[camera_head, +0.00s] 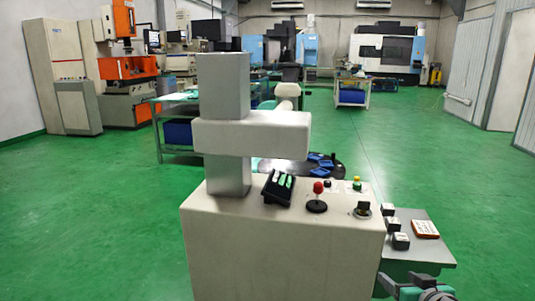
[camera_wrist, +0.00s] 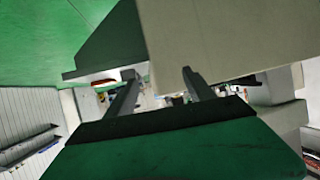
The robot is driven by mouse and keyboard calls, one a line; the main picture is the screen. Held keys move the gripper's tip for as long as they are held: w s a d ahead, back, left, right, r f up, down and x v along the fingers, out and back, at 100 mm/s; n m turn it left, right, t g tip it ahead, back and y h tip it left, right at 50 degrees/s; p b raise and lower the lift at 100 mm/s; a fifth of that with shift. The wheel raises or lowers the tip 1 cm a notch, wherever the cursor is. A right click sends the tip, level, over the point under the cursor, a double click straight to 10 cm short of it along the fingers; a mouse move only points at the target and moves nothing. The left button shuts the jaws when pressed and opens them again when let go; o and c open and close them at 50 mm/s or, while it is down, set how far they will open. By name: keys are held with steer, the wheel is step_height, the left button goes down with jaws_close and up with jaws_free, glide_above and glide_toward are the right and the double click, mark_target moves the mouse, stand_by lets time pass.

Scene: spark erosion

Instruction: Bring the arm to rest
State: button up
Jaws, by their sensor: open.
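In the wrist view my gripper (camera_wrist: 159,74) is open, its two dark fingers apart. In the head view, teal and grey parts of my arm show at the bottom right edge; the fingers are not visible there.
A white cabinet (camera_head: 285,245) with a column, a red-knobbed stick (camera_head: 318,187) and a dark keypad (camera_head: 278,187) stands ahead. On its right, a grey side shelf (camera_head: 425,252) bears small blocks (camera_head: 400,241) and an orange-red box (camera_head: 425,229). Green floor (camera_head: 90,210) is open at left.

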steer(key=s+a+r+n+g+y+p, duration=0.2)
steer(key=a+r+g+p, duration=0.3)
steer(key=a+r+p, duration=0.65)
steer(key=s+a+r+g+p, duration=0.4)
steer(key=s+a+r+p, duration=0.4)
steer(key=p, duration=0.5)
steer(key=shift+s+a+r+m+h, duration=0.2)
steer(key=shift+s+a+m+h, duration=0.2)
steer(key=shift+a, duration=0.7)
